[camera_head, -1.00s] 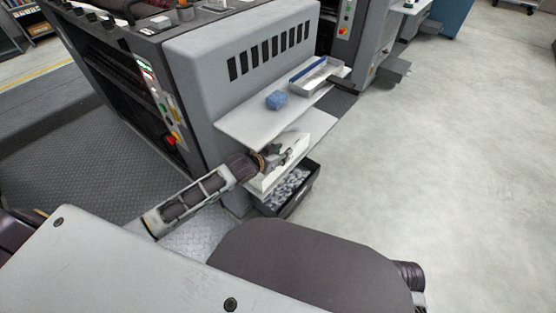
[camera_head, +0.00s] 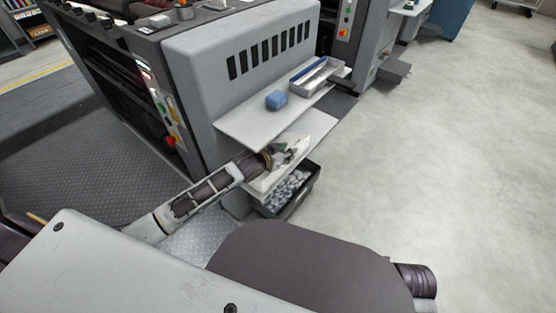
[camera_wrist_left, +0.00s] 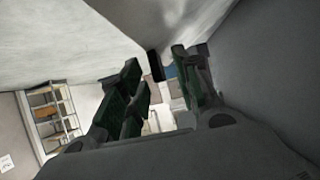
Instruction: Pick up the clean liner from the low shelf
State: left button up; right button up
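My left gripper (camera_head: 284,155) reaches in over the low shelf (camera_head: 318,124), below the upper shelf of the grey machine. A white piece, likely the clean liner (camera_head: 299,149), shows at the fingers; its outline blends with the pale shelf, and the gripper and arm hide part of it. In the left wrist view the gripper's dark green fingers (camera_wrist_left: 160,88) stand apart with a gap between them. My right gripper is out of sight.
The upper shelf (camera_head: 240,127) carries a blue block (camera_head: 277,100) and a grey tray (camera_head: 314,78) with a blue strip. A black bin (camera_head: 290,205) of crumpled grey-white pieces stands below the low shelf. Open floor (camera_head: 450,150) lies to the right.

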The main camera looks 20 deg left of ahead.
pick_arm(q)
grip_shut()
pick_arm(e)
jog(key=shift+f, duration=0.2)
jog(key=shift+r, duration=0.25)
pick_arm(q)
jog(key=shift+r+p, duration=0.2)
jog(key=shift+p, duration=0.1)
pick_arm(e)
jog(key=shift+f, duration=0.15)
